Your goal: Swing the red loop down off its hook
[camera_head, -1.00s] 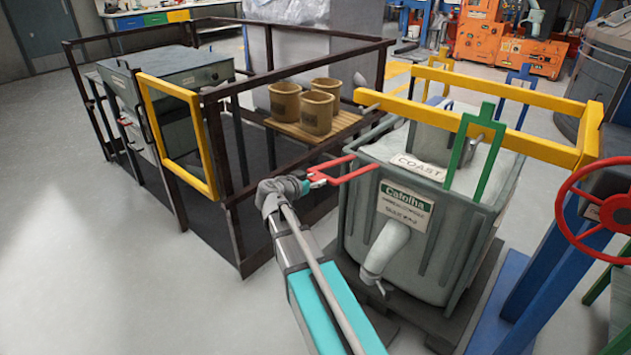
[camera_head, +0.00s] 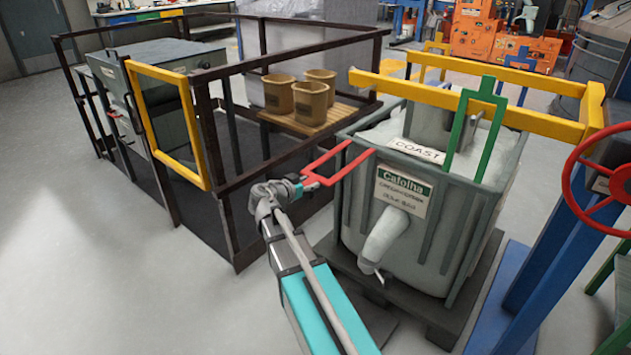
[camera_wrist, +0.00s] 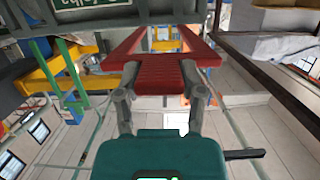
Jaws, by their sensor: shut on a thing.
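The red loop (camera_head: 350,147) is a flat-barred frame at the left of the grey bin (camera_head: 437,248), its far end by the bin's rim. My gripper (camera_head: 304,184) is at the loop's near left end and shut on it. In the wrist view, my gripper's two fingers (camera_wrist: 160,98) clasp the ribbed red bar of the loop (camera_wrist: 153,76), and its side bars run away from me toward the bin. I cannot make out the hook, nor whether the loop still rests on it.
A dark railing (camera_head: 290,75) with a yellow gate frame (camera_head: 186,172) stands left of the bin. Several tan buckets (camera_head: 311,103) sit on a wooden shelf behind. A yellow beam (camera_head: 450,98) and a green bracket (camera_head: 461,135) cross the bin. Open floor lies at left.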

